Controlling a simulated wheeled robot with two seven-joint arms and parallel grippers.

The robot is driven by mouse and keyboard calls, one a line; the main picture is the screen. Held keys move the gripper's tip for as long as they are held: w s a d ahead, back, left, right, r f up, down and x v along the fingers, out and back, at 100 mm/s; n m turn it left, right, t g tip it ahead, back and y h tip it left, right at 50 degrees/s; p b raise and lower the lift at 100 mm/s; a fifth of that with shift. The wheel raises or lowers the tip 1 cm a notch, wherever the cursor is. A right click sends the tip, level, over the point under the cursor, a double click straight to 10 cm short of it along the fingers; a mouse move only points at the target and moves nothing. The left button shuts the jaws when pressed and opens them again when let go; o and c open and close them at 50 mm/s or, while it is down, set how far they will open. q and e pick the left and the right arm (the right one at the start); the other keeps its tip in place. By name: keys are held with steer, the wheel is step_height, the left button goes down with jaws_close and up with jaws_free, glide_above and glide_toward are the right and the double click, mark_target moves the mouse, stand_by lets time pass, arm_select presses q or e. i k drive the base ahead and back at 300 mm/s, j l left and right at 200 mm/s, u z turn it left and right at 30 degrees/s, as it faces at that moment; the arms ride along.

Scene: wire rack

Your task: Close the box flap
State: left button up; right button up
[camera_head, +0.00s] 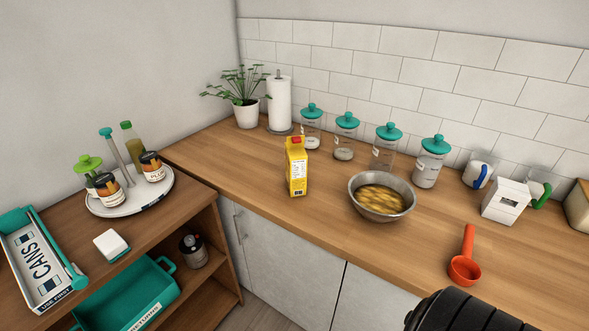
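A small white box (505,202) stands on the wooden counter at the right, near the backsplash. Its front has a small dark mark, and its top looks pale and slanted. It is too small to tell how its flap stands. Neither of my grippers shows, and nothing of mine touches the box. A black rounded, ribbed part at the bottom right looks like part of my own arm, with no fingers visible.
An orange scoop (465,260) lies in front of the box. A metal bowl (362,205) and yellow carton (296,168) stand further left. A mug (479,172) and several teal-lidded jars line the wall. The counter's front middle is clear. A lower shelf unit (188,223) stands left.

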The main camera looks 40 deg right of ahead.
mark_target(293, 142)
steer(key=i+z, duration=0.25)
steer(key=z, duration=0.15)
steer(key=i+z, duration=0.2)
steer(key=z, duration=0.15)
